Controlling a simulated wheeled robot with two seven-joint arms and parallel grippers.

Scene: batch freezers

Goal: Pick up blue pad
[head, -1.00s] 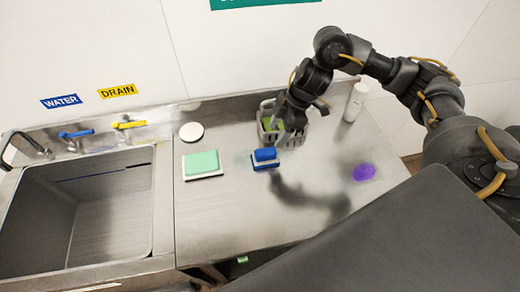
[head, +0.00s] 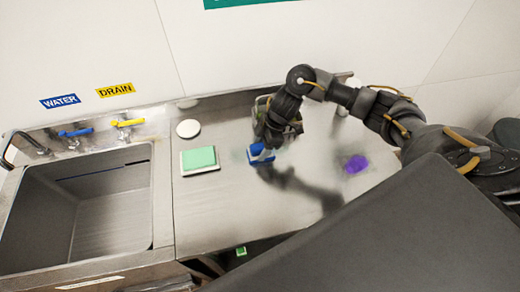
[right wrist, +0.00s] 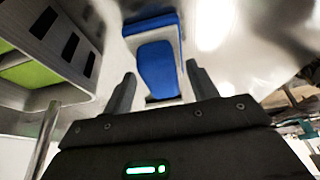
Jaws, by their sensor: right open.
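The blue pad (head: 259,150) lies on the steel counter in the head view, partly hidden by my right gripper (head: 268,142). In the right wrist view the blue pad (right wrist: 158,68) has a raised blue block on a wider blue and white base. It shows ahead of and between the two fingers of my right gripper (right wrist: 160,90). The fingers are open, one on each side of the pad's line, with nothing visibly held. I cannot tell whether they touch the pad. My left gripper is not in view.
A grey basket (head: 292,127) with a green item stands right behind the gripper; it shows close at left in the wrist view (right wrist: 52,45). A green pad (head: 199,158), a white disc (head: 188,128) and a purple item (head: 356,164) lie on the counter (head: 225,215). A sink (head: 85,205) is at left.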

